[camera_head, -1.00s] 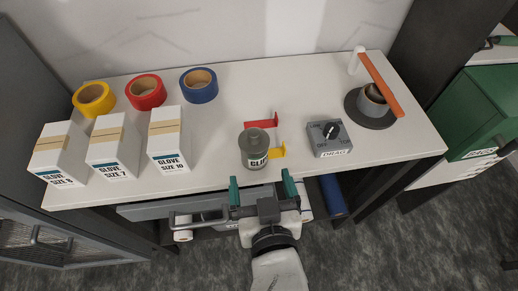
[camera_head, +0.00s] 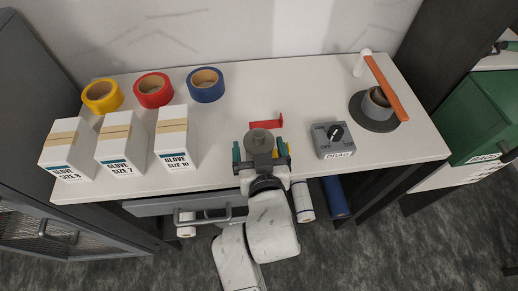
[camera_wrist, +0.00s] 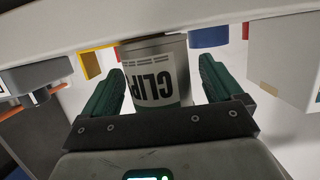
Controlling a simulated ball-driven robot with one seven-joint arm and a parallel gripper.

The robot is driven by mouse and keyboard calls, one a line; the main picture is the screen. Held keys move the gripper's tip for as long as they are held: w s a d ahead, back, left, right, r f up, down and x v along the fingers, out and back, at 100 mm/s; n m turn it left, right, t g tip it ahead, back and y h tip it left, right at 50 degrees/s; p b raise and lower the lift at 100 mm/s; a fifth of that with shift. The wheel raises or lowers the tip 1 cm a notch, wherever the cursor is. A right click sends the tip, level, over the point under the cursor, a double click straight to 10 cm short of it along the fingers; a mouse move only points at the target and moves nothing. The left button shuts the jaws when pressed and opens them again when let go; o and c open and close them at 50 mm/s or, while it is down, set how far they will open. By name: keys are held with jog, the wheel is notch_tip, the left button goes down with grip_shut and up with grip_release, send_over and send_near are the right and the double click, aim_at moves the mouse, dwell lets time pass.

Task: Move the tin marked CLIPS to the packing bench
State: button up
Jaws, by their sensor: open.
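The tin marked CLIPS (camera_wrist: 158,78) is a grey cylinder with a pale label, upside down in the wrist view. In the head view its grey top (camera_head: 260,137) shows on the white bench, with its lower part hidden by my gripper. My gripper (camera_head: 259,148) is open, with one green finger on each side of the tin. In the wrist view, gaps show between the tin and both fingers of my gripper (camera_wrist: 158,82).
A red bracket (camera_head: 266,122) stands behind the tin and a yellow one (camera_head: 285,150) at its right. A DRAG dial box (camera_head: 332,141) is to the right. Glove boxes (camera_head: 174,137) and tape rolls (camera_head: 206,85) stand left. An orange-armed holder (camera_head: 384,88) is far right.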

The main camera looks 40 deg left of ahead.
jog(key=shift+r, duration=0.1)
jog(key=c, duration=1.6)
jog(key=shift+r, duration=0.1)
